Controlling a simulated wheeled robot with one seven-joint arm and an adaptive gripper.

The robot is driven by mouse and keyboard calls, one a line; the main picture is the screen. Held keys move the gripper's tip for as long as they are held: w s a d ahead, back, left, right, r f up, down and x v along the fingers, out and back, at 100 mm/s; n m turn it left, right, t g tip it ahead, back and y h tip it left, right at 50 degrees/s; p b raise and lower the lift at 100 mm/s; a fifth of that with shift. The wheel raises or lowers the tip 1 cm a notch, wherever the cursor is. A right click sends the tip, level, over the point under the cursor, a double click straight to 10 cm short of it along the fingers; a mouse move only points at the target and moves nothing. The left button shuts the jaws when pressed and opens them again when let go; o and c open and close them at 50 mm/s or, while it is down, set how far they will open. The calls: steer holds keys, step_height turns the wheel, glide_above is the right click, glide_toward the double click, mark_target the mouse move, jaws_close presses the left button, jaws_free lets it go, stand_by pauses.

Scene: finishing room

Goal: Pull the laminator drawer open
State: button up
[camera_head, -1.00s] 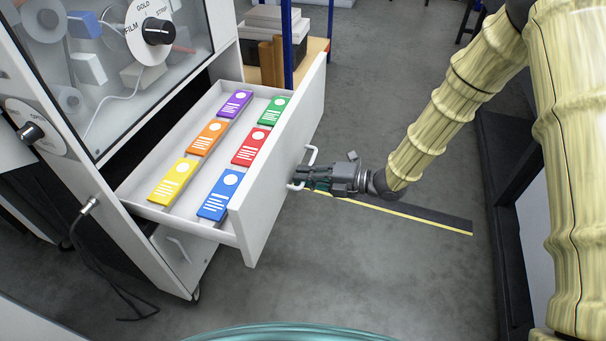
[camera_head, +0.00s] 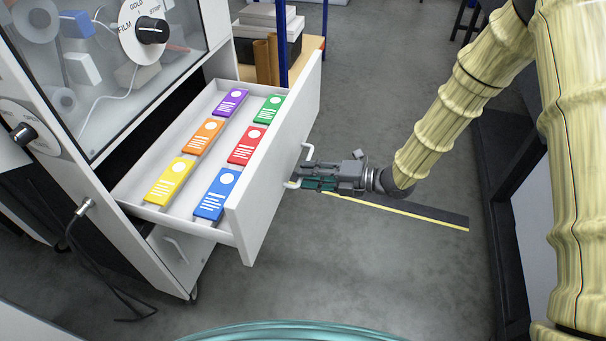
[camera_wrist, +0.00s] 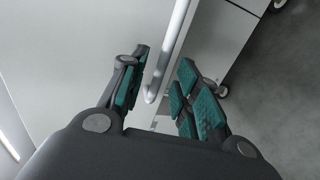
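The laminator drawer (camera_head: 240,219) stands pulled well out of the white cabinet (camera_head: 150,262) in the head view. Several coloured cards lie inside it in two rows. Its pale bar handle (camera_head: 292,184) is on the outer face, partly hidden by my gripper (camera_head: 303,174). My gripper is open at the handle, its dark fingers with teal pads spread apart. In the wrist view the handle (camera_wrist: 170,50) shows as a silver bar in the gap between the open fingers (camera_wrist: 165,90), with space visible on both sides. I cannot tell whether either finger touches it.
The cabinet front carries a black knob (camera_head: 151,30) on a dial and a lower knob (camera_head: 24,134). A black cable (camera_head: 90,262) hangs to the floor. A shelf with boxes (camera_head: 268,22) stands behind the drawer. Grey floor with a yellow-edged strip (camera_head: 420,213) lies right of the drawer.

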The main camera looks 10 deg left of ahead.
steer(key=v, duration=0.9)
steer(key=shift+d, duration=0.25)
steer(key=shift+s, duration=0.15)
